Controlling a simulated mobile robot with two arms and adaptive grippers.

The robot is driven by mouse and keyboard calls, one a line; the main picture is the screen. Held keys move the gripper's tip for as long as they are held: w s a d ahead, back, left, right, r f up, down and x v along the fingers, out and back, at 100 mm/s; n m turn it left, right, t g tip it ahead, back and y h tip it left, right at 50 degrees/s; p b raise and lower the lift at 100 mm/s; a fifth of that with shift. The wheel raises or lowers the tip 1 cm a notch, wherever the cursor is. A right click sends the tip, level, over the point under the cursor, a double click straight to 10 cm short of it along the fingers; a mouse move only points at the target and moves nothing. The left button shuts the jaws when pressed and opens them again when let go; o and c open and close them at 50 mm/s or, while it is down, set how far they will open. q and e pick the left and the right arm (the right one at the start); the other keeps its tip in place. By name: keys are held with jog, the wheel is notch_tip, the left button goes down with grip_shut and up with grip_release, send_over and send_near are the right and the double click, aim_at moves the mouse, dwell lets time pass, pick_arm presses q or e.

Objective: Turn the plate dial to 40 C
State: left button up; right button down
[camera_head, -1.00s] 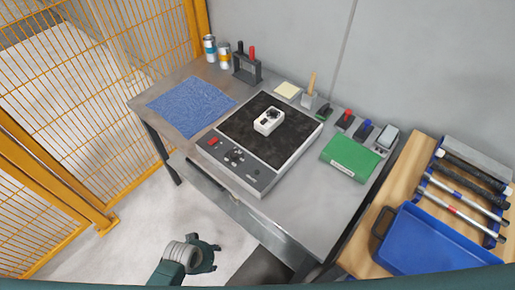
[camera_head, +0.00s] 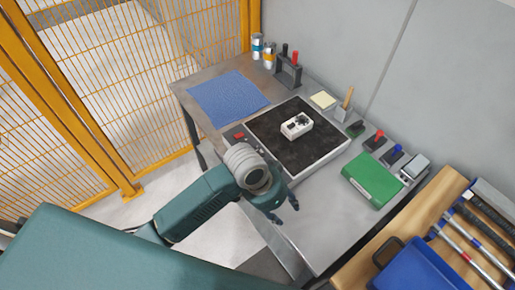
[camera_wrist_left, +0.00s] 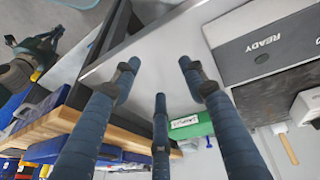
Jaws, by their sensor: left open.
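The hot plate (camera_head: 270,150) sits on the grey bench with its dark square top up. My left arm and wrist cover most of its front control panel in the head view; a red switch (camera_head: 239,135) shows beside the wrist. The dial is hidden there. In the left wrist view a panel part marked READY (camera_wrist_left: 265,42) shows at upper right; no dial is visible. My left gripper (camera_head: 287,211) is open and empty, fingers apart, near the plate's front right corner. In the left wrist view, what looks like my right gripper (camera_wrist_left: 38,48) is at upper left, its jaws unclear.
A white block (camera_head: 297,124) rests on the plate's top. A blue cloth (camera_head: 228,98) lies to its left, a green case (camera_head: 371,180) to its right. Orange fencing (camera_head: 85,80) stands at left.

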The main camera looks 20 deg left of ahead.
pick_arm(q)
jog(key=w+a+r, duration=0.1)
jog(key=w, duration=0.2)
jog(key=w+a+r+m+g+y, duration=0.1)
jog(key=w, duration=0.2)
jog(key=w+a+r+y, duration=0.1)
jog(key=w, duration=0.2)
jog(key=shift+a+r+m, duration=0.25)
jog(key=shift+m, duration=0.05)
jog(key=w+a+r+n+y, duration=0.2)
jog(key=w+a+r, duration=0.6)
jog(key=w+a, duration=0.15)
jog(key=shift+g, duration=0.4)
jog(key=f, duration=0.3)
jog(key=f+p, duration=0.1)
jog(key=f, duration=0.2)
jog(key=s+f+p, duration=0.1)
jog(key=f, duration=0.2)
jog(key=shift+a+f, duration=0.15)
jog(key=shift+f, duration=0.85)
grip_shut()
